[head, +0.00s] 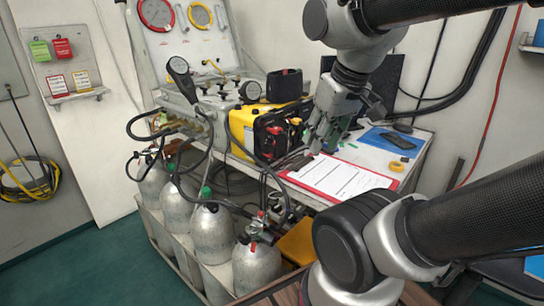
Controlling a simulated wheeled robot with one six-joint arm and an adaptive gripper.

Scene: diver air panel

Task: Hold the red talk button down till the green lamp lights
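A yellow and black box (243,128) stands on the bench, its dark front facing right. Red parts (296,122) show on that front; they are too small to tell whether one is the talk button. I cannot make out a lit green lamp. My gripper (316,148) points down just right of the box front, above the far end of a red clipboard (345,178). Its fingers are small and seen from the side, so their opening and any contact are unclear. The gripper may hide part of the front.
Grey air cylinders (209,232) with black hoses stand in a rack before the bench. A gauge panel (185,30) rises behind.

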